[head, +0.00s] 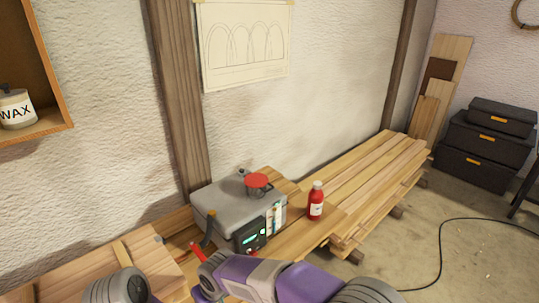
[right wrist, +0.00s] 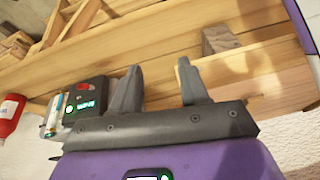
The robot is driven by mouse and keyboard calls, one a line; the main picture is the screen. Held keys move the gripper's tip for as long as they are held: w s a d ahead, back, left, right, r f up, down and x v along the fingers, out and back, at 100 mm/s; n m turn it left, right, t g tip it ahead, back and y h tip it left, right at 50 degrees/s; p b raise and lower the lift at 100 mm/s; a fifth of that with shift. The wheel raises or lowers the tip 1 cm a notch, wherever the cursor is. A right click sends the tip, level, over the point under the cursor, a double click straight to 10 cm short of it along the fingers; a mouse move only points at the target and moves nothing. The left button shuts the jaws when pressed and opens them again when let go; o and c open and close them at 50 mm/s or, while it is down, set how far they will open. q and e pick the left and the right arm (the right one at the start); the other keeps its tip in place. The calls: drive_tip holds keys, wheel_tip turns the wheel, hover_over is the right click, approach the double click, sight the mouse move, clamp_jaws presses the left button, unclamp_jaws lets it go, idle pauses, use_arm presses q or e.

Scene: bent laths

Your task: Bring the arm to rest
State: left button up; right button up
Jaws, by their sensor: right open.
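My right arm (head: 265,275), purple and grey, reaches across the bottom of the head view, in front of the planks. The right gripper (right wrist: 160,75) shows in the right wrist view with its two dark fingers apart and nothing between them. Pale planks lie behind the fingers. In the head view I cannot make out the right gripper's fingertips. My left gripper does not show in either view.
A grey box (head: 222,196) with a red handwheel (head: 257,181) and a lit control unit (head: 250,235) stands close behind the right arm. A red bottle (head: 316,203) stands beside it. Stacked planks (head: 370,175) extend right. A black cable (head: 445,245) lies on the floor.

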drive_tip(key=s+d+f+m+g, duration=0.1)
drive_tip(key=d+f+m, duration=0.1)
drive_tip(key=d+f, duration=0.6)
drive_tip(key=s+d+f+m+g, duration=0.1)
drive_tip(key=d+f+m, duration=0.1)
drive_tip(key=d+f, duration=0.6)
drive_tip(key=s+d+f+m, duration=0.3)
drive_tip(key=s+d+f, duration=0.1)
drive_tip(key=s+f, duration=0.2)
drive_tip(key=s+d+f+m+y, duration=0.1)
drive_tip(key=s+d+f+m, duration=0.1)
drive_tip(key=s+d+f, duration=0.2)
drive_tip(key=s+f, duration=0.2)
drive_tip(key=s, duration=0.1)
drive_tip(key=shift+s+d+m, duration=0.25)
drive_tip(key=shift+d+m, duration=0.15)
